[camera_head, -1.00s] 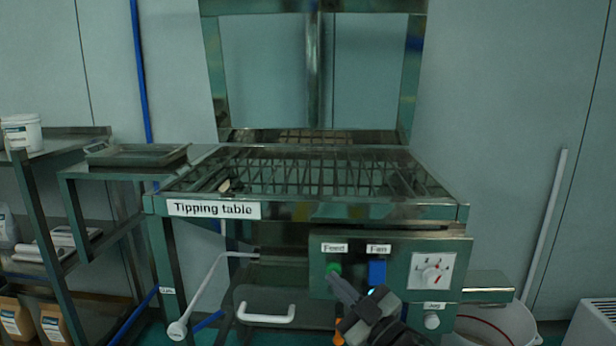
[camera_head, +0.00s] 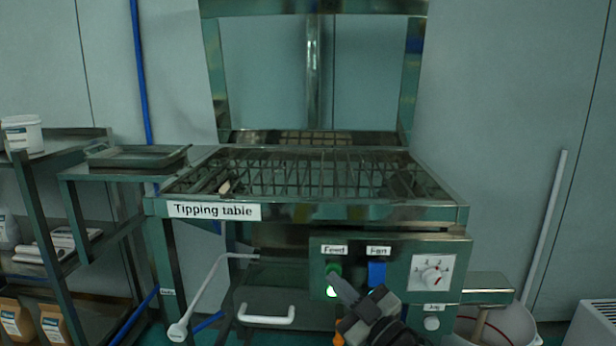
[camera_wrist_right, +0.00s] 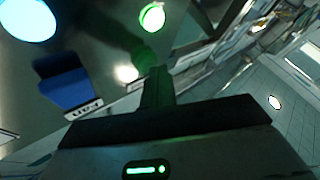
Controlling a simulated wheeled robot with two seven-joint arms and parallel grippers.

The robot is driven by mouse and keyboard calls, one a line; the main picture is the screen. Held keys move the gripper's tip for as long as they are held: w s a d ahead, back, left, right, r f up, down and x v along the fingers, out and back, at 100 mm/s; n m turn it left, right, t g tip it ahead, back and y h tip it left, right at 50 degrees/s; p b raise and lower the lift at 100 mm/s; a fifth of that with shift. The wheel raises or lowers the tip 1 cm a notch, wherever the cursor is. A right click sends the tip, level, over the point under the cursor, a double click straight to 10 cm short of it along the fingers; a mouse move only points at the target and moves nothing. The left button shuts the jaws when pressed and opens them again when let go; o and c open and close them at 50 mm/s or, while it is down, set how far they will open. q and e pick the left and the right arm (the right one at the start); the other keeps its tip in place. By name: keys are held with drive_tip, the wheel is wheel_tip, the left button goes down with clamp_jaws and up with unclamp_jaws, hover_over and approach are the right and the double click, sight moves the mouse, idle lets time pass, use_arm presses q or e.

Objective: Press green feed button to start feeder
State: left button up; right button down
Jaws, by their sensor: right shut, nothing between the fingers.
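The green feed button (camera_head: 333,269) is on the control panel (camera_head: 400,256), under the "Feed" label. A lamp (camera_head: 331,291) below it glows bright green; this lamp also shows in the right wrist view (camera_wrist_right: 152,16). My right gripper (camera_head: 338,282) is shut and empty, its fingertips right at the button's lower edge. In the right wrist view its fingertips (camera_wrist_right: 156,78) reach a dark green patch that is partly hidden; I cannot tell whether they touch the button. My left gripper is not in view.
The blue fan switch (camera_head: 377,273) sits just right of the feed button, with a lit lamp below it. A dial (camera_head: 432,273) and a knob (camera_head: 432,323) are further right. The tipping table (camera_head: 360,213) overhangs the panel. A white handle (camera_head: 266,317) is at lower left.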

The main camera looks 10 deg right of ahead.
drive_tip(key=shift+s, duration=0.15)
drive_tip(key=s+a+p, duration=0.1)
drive_tip(key=s+p, duration=0.2)
drive_tip(key=s, duration=0.2)
drive_tip(key=shift+s+a+p, duration=0.3)
drive_tip(key=shift+s+a, duration=0.05)
drive_tip(key=shift+s, duration=0.05)
